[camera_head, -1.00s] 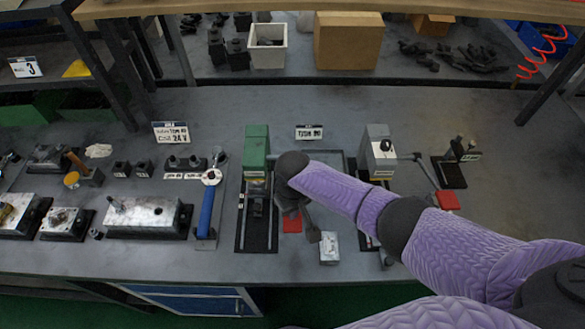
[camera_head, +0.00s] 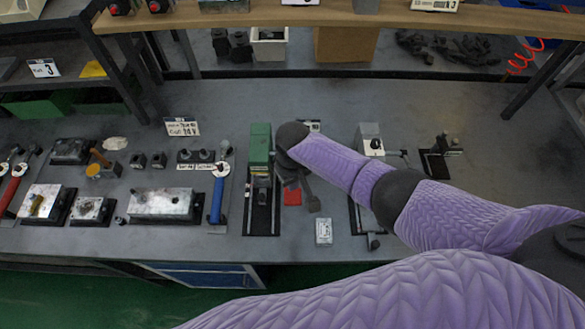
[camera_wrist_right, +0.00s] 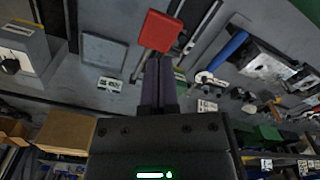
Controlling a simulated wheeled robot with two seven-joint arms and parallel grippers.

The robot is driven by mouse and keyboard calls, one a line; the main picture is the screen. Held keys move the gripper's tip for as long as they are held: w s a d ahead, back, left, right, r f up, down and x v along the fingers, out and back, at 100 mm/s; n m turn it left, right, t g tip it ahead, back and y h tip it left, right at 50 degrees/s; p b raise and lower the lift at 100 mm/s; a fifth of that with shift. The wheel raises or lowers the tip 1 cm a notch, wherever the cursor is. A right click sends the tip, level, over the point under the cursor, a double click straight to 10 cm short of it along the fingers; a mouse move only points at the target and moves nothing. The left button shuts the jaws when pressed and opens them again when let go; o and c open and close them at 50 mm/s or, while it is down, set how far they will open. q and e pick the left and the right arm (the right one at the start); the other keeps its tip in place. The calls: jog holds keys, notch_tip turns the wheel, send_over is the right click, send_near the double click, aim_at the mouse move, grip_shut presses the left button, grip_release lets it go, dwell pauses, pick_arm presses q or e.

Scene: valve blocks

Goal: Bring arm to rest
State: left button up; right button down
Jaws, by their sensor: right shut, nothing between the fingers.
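My right arm, in purple padding, reaches in from the right in the head view. Its gripper (camera_head: 311,202) points down over the bench, between the green valve block (camera_head: 260,147) and the grey block with a black knob (camera_head: 370,140). Its two fingers also show in the right wrist view (camera_wrist_right: 158,82), pressed together with nothing between them. A red piece (camera_head: 292,197) lies close beside the gripper in the head view; a red block also shows just beyond the fingertips in the wrist view (camera_wrist_right: 159,31). Contact cannot be told. My left gripper is out of view.
A small white box (camera_head: 324,231) stands near the front edge of the bench (camera_head: 285,249). A blue-handled tool (camera_head: 217,200) and a metal block (camera_head: 163,203) lie to the left. A wooden shelf (camera_head: 330,18) spans the back. The bench's right part is mostly bare.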

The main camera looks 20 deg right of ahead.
jog(key=shift+f, duration=0.1)
jog(key=s+a+r+n+t+y, duration=0.1)
jog(key=s+a+r+y, duration=0.15)
jog(key=s+a, duration=0.45)
jog(key=s+d+r+m+t+h, duration=0.2)
jog(key=s+d+r, duration=0.6)
jog(key=s+d, duration=0.3)
notch_tip(320, 180, down, 34)
jog(key=s+g+b, duration=0.1)
jog(key=s+b, duration=0.1)
jog(key=b, duration=1.4)
jog(key=s+d+f+b, duration=0.1)
jog(key=s+f+b, duration=0.3)
jog(key=f, duration=0.3)
jog(key=s+d+f+g+b, duration=0.1)
jog(key=s+f+b, duration=0.3)
jog(key=f, duration=0.4)
jog(key=s+d+f+b, duration=0.1)
jog(key=s+f+b, duration=0.3)
jog(key=s+f, duration=0.2)
notch_tip(320, 180, down, 2)
jog(key=shift+d+f+n+h, duration=0.15)
jog(key=shift+d+n+h, duration=0.2)
jog(key=shift+n, duration=0.05)
